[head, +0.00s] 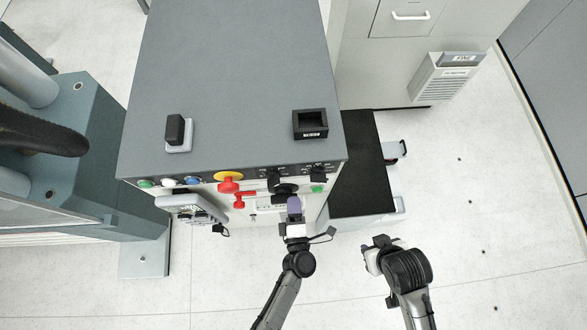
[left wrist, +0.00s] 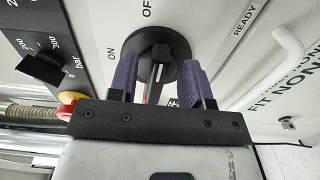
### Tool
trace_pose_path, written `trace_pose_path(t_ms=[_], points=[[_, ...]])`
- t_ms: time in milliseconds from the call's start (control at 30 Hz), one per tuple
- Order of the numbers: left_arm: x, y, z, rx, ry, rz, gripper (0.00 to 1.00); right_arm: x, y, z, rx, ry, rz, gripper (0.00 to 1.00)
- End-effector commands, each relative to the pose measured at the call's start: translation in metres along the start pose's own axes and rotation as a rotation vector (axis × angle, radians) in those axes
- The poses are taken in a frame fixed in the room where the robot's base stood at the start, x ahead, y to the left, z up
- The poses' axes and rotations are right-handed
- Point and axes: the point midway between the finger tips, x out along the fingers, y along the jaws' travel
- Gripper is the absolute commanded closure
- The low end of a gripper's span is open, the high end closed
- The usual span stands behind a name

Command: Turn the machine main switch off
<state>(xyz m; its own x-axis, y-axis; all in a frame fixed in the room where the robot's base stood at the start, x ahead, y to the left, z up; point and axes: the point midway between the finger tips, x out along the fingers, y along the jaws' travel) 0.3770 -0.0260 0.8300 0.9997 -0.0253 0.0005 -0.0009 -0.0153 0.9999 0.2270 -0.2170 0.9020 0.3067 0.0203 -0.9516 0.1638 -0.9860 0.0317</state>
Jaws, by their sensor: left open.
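The main switch is a black round rotary knob (left wrist: 157,58) with a raised grip on the cabinet front. The label ON is to its left and OFF above it in the left wrist view. A white line on the grip shows, but which label it points to is unclear. In the head view the dark knob (head: 284,188) is partly covered. My left gripper (left wrist: 156,75) is open, its purple fingers on either side of the knob's grip; contact cannot be told. In the head view my left gripper (head: 294,206) is at the cabinet front. My right gripper (head: 371,259) hangs apart at right, its jaws unclear.
The grey cabinet (head: 235,70) carries a red and yellow emergency stop (head: 229,184), a red handle (head: 241,202) and coloured buttons at its front edge. A black selector (left wrist: 43,67) and a white handle (left wrist: 289,55) flank the knob. Floor is open at right.

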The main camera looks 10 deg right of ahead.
Motion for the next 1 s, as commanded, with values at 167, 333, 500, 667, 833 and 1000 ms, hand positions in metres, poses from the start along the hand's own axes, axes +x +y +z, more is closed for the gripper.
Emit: trace_pose_path(t_ms=[167,333,500,667,833,1000], points=[[-0.034,-0.001,0.000,0.001,-0.002,-0.004,0.55,0.000,-0.001,0.000,0.002,0.000,-0.002,0.57],[-0.068,-0.001,0.000,0.001,-0.002,-0.003,0.55,0.001,-0.001,0.000,0.002,0.000,-0.002,0.57],[-0.097,0.000,0.000,0.001,-0.001,-0.002,0.55,0.002,-0.001,0.001,0.001,0.000,-0.001,0.57],[-0.115,-0.001,0.000,0.001,-0.002,-0.001,0.55,0.002,0.000,0.001,-0.002,0.000,0.001,0.57],[-0.124,0.000,0.000,0.001,-0.001,0.000,0.55,0.002,0.002,0.001,-0.007,-0.001,0.005,0.57],[-0.127,0.000,0.000,0.001,-0.001,0.001,0.55,0.003,0.002,0.001,-0.007,-0.001,0.006,0.57]])
